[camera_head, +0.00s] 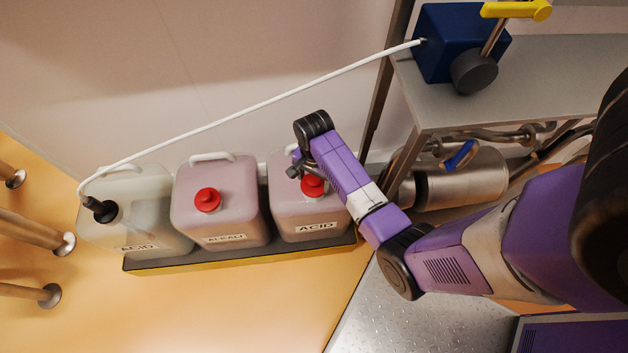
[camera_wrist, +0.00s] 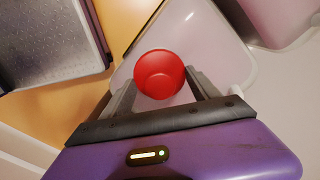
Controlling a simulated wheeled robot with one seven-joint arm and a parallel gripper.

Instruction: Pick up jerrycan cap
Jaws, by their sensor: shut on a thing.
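A red jerrycan cap (camera_head: 313,187) is at the top of the right-hand jerrycan (camera_head: 306,212), a pinkish can labelled ACID. In the wrist view the round red cap (camera_wrist: 160,73) is between the two grey fingers. My gripper (camera_wrist: 161,86) is shut on this cap. In the head view my gripper (camera_head: 303,171) reaches over the can from the right, and my wrist partly hides the can's top. I cannot tell whether the cap still touches the can's neck.
The middle jerrycan (camera_head: 222,222), labelled ALKALI, has its own red cap (camera_head: 208,200). The left jerrycan (camera_head: 140,222) has a black fitting (camera_head: 101,210) with a white hose (camera_head: 250,108) running to a blue box (camera_head: 452,42). A metal shelf (camera_head: 540,80) stands at right.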

